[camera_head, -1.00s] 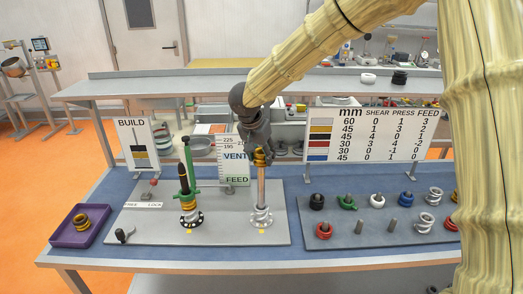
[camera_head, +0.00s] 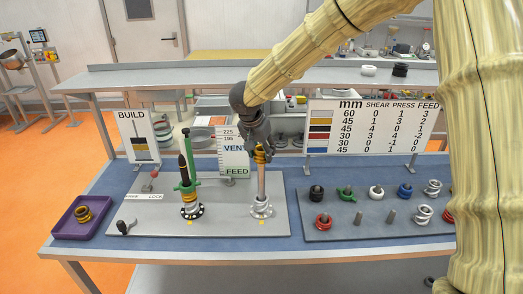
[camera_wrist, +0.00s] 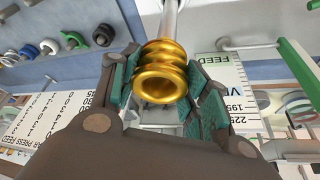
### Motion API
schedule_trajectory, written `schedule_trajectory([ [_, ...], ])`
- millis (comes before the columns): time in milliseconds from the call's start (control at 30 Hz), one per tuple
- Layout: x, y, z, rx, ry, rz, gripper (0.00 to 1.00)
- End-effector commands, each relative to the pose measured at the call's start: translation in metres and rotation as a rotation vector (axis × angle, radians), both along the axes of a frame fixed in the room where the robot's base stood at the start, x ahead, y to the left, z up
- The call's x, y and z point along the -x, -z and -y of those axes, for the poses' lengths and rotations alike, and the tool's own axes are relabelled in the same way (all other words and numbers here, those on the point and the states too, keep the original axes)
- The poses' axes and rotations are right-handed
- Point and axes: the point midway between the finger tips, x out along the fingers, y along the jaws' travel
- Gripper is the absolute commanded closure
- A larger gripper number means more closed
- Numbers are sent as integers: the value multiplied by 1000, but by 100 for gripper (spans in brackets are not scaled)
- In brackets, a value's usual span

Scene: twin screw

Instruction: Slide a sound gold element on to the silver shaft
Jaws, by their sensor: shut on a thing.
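My gripper (camera_head: 259,140) points down above the right-hand station and is shut on a gold element (camera_head: 260,154). In the wrist view the ribbed gold ring (camera_wrist: 162,72) sits between the green-padded fingers (camera_wrist: 165,85), with its open bore facing the camera. The silver shaft (camera_head: 261,185) stands upright directly below it, and shows beyond the ring in the wrist view (camera_wrist: 172,18). Ring and shaft look roughly in line. No shaft tip shows through the bore, so I cannot tell whether the ring is around the tip. A silver element (camera_head: 261,209) sits at the shaft's foot.
A dark shaft (camera_head: 187,152) with gold and green pieces stands to the left. A purple tray (camera_head: 62,230) holding gold elements is at far left. A rack plate (camera_head: 345,228) with several coloured elements and bare pegs is at right. The VENT/FEED scale (camera_head: 231,140) stands close behind.

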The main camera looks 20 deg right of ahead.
Motion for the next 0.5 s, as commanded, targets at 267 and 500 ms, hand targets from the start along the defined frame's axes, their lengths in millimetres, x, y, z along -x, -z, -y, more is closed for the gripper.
schedule_trajectory([
  [267,0,7,0,1,-1,0,52],
  [500,0,6,0,1,0,1,29],
])
